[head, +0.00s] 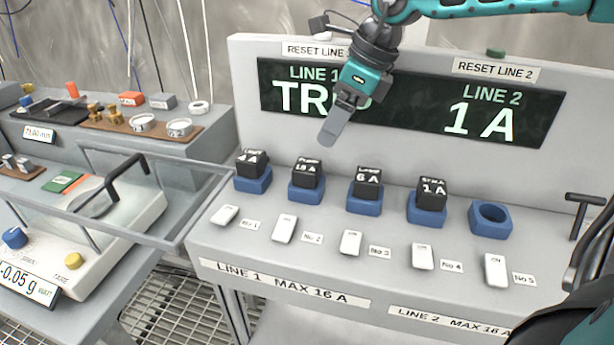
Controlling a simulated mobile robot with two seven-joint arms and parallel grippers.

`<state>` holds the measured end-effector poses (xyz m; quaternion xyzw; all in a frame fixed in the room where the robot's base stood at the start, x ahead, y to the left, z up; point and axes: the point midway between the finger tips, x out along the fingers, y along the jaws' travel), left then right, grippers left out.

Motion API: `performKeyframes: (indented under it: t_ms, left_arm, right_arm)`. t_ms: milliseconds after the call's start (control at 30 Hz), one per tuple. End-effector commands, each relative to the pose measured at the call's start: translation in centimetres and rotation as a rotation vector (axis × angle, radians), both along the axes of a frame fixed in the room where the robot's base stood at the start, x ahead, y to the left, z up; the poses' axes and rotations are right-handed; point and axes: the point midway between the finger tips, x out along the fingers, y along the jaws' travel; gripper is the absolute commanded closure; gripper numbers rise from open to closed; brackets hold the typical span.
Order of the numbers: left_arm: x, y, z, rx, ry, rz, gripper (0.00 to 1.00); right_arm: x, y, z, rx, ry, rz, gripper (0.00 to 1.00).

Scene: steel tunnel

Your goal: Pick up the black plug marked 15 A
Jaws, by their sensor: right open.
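The black plug that appears marked 15 A (307,174) stands upright in a blue socket (306,193) at position No 2 on the grey panel. My right gripper (337,127) comes in from the top and hangs above and slightly right of this plug, apart from it. It is open, with nothing visible between its fingers; they overlap in this view. It covers part of the LINE 1 display. My left gripper is not in view.
Black plugs 4 A (252,163), 6 A (367,182) and 1 A (432,191) stand in neighbouring blue sockets. The No 5 blue socket (490,217) is empty. White switches (351,243) line the front. A balance with a clear shield (150,200) stands left.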

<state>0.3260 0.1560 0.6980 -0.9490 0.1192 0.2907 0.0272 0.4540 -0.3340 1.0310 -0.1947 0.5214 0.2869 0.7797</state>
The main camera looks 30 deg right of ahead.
Motion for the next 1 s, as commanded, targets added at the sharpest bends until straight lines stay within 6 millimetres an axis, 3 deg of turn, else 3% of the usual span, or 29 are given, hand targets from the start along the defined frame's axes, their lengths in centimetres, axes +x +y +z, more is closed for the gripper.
performKeyframes:
  t_ms: [100,300,567,800,1000]
  left_arm:
    - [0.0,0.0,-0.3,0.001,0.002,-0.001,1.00]
    - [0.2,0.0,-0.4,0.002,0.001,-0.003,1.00]
    - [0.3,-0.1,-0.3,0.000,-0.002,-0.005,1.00]
    - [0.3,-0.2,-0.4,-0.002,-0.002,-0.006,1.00]
    - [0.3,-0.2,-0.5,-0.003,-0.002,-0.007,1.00]
  right_arm:
    - [0.5,0.6,-2.4,0.001,0.007,0.001,0.17]
    - [1.4,1.3,-5.0,0.002,0.004,0.000,0.17]
    - [1.9,1.7,-6.4,0.003,0.003,0.000,0.17]
    - [2.8,2.5,-9.4,0.004,0.005,-0.001,0.17]
    - [3.2,2.9,-10.5,0.005,0.001,0.000,0.17]
